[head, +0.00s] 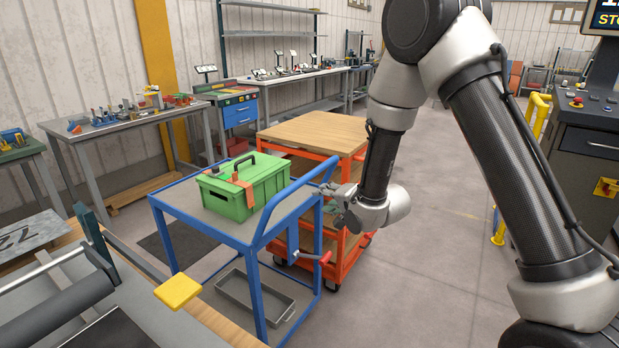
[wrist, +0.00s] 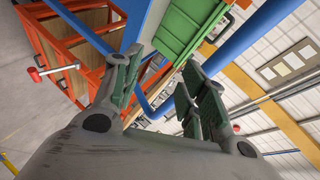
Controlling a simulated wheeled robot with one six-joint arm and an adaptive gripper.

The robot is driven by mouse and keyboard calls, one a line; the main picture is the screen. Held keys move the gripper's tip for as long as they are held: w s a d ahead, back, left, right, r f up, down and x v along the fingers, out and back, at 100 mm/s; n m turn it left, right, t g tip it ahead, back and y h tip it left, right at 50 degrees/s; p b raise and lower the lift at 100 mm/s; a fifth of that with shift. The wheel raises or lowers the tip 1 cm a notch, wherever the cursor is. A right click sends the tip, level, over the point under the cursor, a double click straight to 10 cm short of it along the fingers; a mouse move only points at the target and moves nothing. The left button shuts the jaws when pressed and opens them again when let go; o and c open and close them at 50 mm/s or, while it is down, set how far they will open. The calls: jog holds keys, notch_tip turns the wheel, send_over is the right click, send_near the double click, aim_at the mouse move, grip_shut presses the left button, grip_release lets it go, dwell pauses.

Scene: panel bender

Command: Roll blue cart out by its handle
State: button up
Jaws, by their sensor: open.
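The blue cart (head: 232,232) stands left of centre in the head view, with a flat top and a lower shelf. Its blue tubular handle (head: 284,199) rises at the right end. A green toolbox (head: 243,186) with an orange strap and dark grip rests on top. My gripper (head: 330,196) is open and empty, just right of the handle. In the wrist view its two fingers (wrist: 162,95) are spread apart. A blue handle tube (wrist: 250,36) passes close by at upper right, and part of the tubing shows beyond the fingers. I cannot tell whether they touch.
An orange cart (head: 318,133) with wooden shelves stands close behind the blue cart. A red-knobbed lever (head: 325,258) sticks out near the blue cart's right leg. A bench (head: 110,335) lies at front left. Open grey floor (head: 430,225) extends to the right, up to a control console (head: 590,140).

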aim_at(312, 177)
jog(key=w+a+r+m, duration=0.1)
jog(key=w, duration=0.1)
jog(key=w+a+r+m+t+y, duration=0.1)
jog(key=w+a, duration=0.1)
jog(key=w, duration=0.1)
jog(key=w+a+r, duration=0.1)
jog(key=w+a, duration=0.1)
jog(key=shift+w+a+r+m+t+y, duration=0.2)
jog(key=shift+w+m+t+y, duration=0.1)
jog(key=shift+m+t, duration=0.1)
grip_shut()
